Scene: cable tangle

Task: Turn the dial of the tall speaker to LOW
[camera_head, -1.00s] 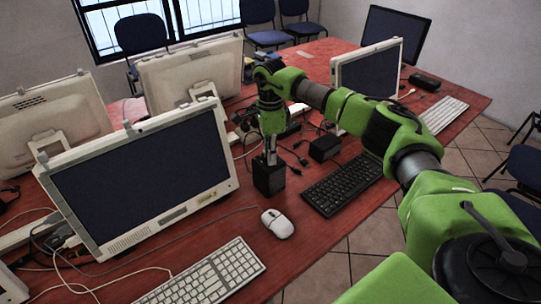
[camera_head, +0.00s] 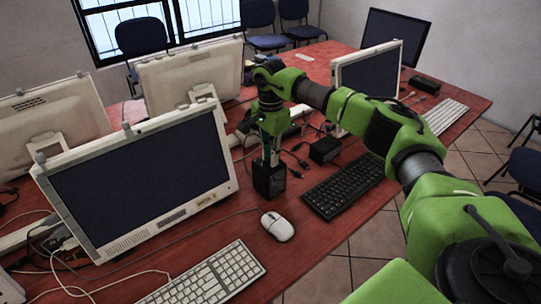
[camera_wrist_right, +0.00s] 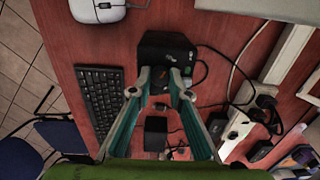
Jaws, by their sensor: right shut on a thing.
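The tall speaker (camera_head: 268,182) is a black box standing upright on the red table between the big monitor and the black keyboard. In the right wrist view the speaker (camera_wrist_right: 165,45) lies just beyond my fingertips. My right gripper (camera_head: 269,160) points down onto its top. In the wrist view my right gripper (camera_wrist_right: 160,88) has its teal fingers close together, shut on a small dark dial at the speaker. The dial is mostly hidden between the fingertips, and its setting cannot be read. My left gripper is not in view.
A black keyboard (camera_head: 345,186) and a shorter black box (camera_head: 324,150) stand to the right. A white mouse (camera_head: 277,226) and white keyboard (camera_head: 205,280) lie in front. The big monitor (camera_head: 140,185) is close on the left. Loose cables (camera_wrist_right: 240,105) lie behind the speaker.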

